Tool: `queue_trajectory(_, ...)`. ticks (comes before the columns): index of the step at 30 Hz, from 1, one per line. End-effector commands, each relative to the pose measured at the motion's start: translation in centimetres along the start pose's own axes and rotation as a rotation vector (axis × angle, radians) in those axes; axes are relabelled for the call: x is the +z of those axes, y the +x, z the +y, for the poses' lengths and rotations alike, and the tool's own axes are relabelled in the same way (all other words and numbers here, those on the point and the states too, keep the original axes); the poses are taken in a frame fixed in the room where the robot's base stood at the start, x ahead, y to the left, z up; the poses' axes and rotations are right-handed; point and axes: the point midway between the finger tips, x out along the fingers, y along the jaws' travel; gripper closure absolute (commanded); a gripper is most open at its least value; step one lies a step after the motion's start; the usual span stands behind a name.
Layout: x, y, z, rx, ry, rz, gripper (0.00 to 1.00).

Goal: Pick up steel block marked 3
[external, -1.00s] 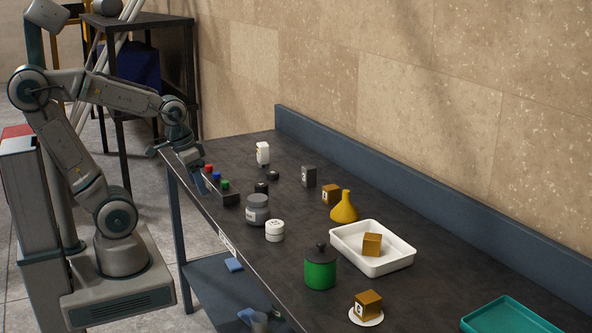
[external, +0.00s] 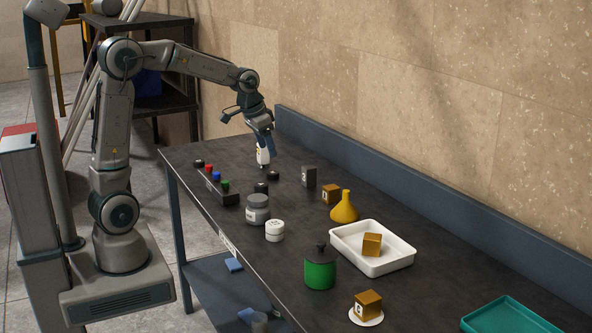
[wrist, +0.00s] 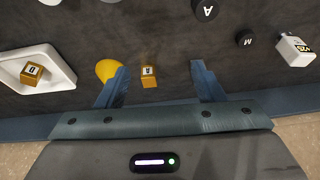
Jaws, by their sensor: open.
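The dark grey steel block (external: 309,176) stands upright on the bench, right of my gripper in the external view. Its pale mark is too small to read there. I cannot make this block out in the wrist view. My gripper (external: 263,149) is above the far part of the bench, close to the white bottle (external: 263,160) in the picture, with the steel block off to its right. In the wrist view my gripper (wrist: 160,70) has its two blue fingers spread apart with nothing held. A brass block (wrist: 149,76) shows between the fingers, farther off on the bench.
A white tray (external: 345,249) holds a brass block. A green jar (external: 320,269), a grey jar (external: 257,208) and small black pieces (external: 273,176) are around. The blue back ledge (external: 420,205) borders the wall.

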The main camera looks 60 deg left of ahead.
Motion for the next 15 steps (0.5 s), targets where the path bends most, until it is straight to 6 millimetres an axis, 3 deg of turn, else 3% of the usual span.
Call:
queue_trajectory(1, -1.8, 1.0, -1.0, 0.003, -0.004, 0.002, 0.38)
queue_trajectory(6, -7.1, 4.4, -4.3, 0.013, -0.005, 0.025, 0.38)
queue_trajectory(10, -10.2, 7.1, -6.9, 0.021, -0.01, 0.046, 0.38)
queue_trajectory(15, -12.5, 9.4, -9.2, 0.027, -0.016, 0.065, 0.38)
